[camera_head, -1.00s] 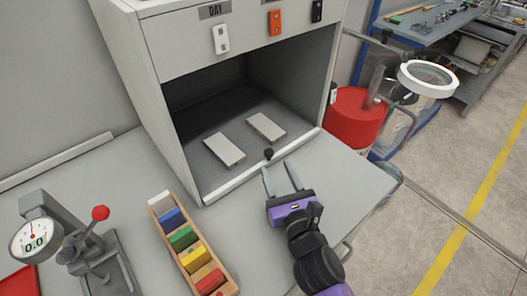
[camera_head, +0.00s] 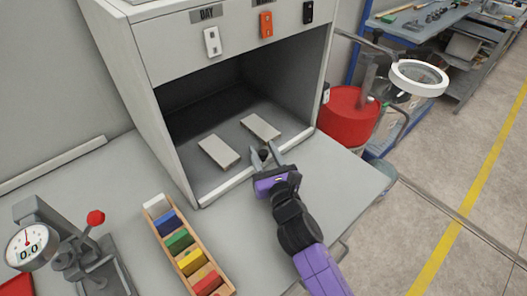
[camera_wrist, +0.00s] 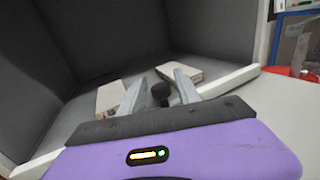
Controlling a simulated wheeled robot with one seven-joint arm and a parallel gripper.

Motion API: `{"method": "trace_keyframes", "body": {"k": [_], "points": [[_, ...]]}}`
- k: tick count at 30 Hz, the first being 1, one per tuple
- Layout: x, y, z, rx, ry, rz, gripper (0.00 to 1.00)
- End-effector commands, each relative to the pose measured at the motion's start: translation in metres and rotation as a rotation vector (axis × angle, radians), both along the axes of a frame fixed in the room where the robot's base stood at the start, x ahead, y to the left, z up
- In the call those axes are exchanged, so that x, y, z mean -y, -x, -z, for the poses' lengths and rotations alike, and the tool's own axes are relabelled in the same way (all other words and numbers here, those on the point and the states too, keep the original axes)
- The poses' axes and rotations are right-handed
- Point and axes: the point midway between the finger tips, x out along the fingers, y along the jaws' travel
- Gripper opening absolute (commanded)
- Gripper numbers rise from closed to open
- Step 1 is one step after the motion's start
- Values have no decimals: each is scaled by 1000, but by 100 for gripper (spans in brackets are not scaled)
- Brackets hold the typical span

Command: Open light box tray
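The light box (camera_head: 128,75) stands on the bench with its front open. Its tray (camera_head: 190,160) is the grey floor inside, with a pale front edge and a small black knob (camera_head: 264,154) at the middle of that edge. Two pale flat panels (camera_head: 219,151) (camera_head: 261,127) lie on the tray. My gripper (camera_head: 264,160) is at the front edge, its two fingers open on either side of the knob. The wrist view shows the black knob (camera_wrist: 160,93) between the fingertips, with gaps, so the fingers do not look closed on it.
A wooden rack of coloured blocks (camera_head: 187,246) stands on the bench in front of the box. A dial gauge stand (camera_head: 75,250) is at left. A red drum (camera_head: 347,117) and a ring magnifier lamp (camera_head: 419,78) are at right. The bench right of my gripper is clear.

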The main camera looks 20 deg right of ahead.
Motion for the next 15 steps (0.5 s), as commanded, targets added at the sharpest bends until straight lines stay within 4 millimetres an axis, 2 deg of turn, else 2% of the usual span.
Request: {"method": "trace_keyframes", "body": {"k": [1,5,15], "points": [[0,0,0,0,0,0,27],[0,0,0,0,0,0,2],[0,0,0,0,0,0,0]]}}
